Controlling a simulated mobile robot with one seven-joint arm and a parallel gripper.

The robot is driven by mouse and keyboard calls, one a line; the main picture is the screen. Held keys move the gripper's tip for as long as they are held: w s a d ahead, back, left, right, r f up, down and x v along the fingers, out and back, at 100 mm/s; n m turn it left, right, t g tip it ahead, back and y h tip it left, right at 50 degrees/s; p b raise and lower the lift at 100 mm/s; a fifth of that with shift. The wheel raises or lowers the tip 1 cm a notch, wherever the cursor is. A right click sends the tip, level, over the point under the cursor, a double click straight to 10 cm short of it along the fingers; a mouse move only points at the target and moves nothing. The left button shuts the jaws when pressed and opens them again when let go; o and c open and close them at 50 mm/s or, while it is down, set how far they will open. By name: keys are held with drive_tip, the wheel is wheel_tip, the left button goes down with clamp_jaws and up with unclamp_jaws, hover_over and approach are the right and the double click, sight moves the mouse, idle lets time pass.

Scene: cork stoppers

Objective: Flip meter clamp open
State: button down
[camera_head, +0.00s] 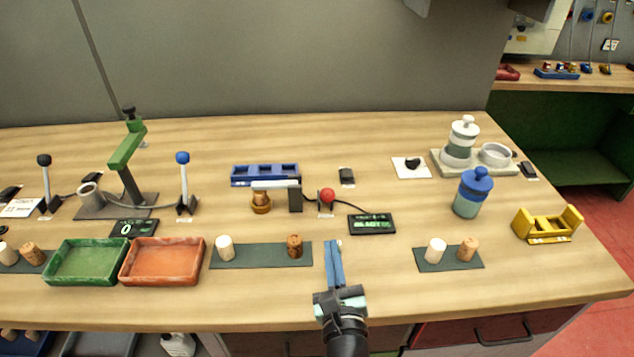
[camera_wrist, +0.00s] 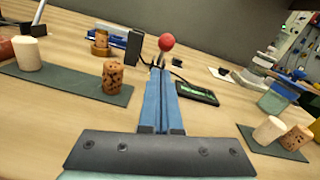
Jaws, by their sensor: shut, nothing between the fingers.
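The meter clamp stands mid-table. It has a pale flat arm (camera_head: 275,185) and a dark upright block (camera_head: 295,196), with a brass-coloured round piece (camera_head: 261,202) under the arm's left end. A red ball knob (camera_head: 327,196) on a short lever stands at its right. In the wrist view the red knob (camera_wrist: 167,42) shows just beyond my fingertips, with the dark block (camera_wrist: 134,48) to its left. A cable links to a black display (camera_head: 371,224) with green text. My gripper (camera_head: 333,243) is shut and empty, in front of the knob and apart from it.
Dark mats with corks flank my gripper, on the left (camera_head: 260,256) and on the right (camera_head: 448,259). A blue rack (camera_head: 264,174) stands behind the clamp. A blue-lidded jar (camera_head: 473,193) and a yellow holder (camera_head: 547,224) are farther right. Bare table lies around my fingers.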

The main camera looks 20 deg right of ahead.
sight(326, 196)
drive_tip(key=shift+d+f+m+p, duration=0.35)
drive_tip(key=shift+d+m, duration=0.1)
drive_tip(key=shift+m, duration=0.25)
drive_tip(key=b+x, duration=0.3)
drive_tip(key=x, duration=0.5)
drive_tip(key=shift+w+d+f+b, duration=0.1)
drive_tip(key=shift+f+b, duration=0.05)
drive_tip(key=shift+b, duration=0.2)
drive_tip(key=shift+x, duration=0.85)
drive_tip(key=shift+r+g, duration=0.25)
drive_tip(key=shift+g, duration=0.05)
drive_tip(key=shift+r+p, duration=0.15)
drive_tip(key=shift+p, duration=0.95)
drive_tip(key=shift+w+r+g+p, duration=0.2)
drive_tip(key=shift+r+g+p, duration=0.25)
drive_tip(key=shift+p, duration=1.45)
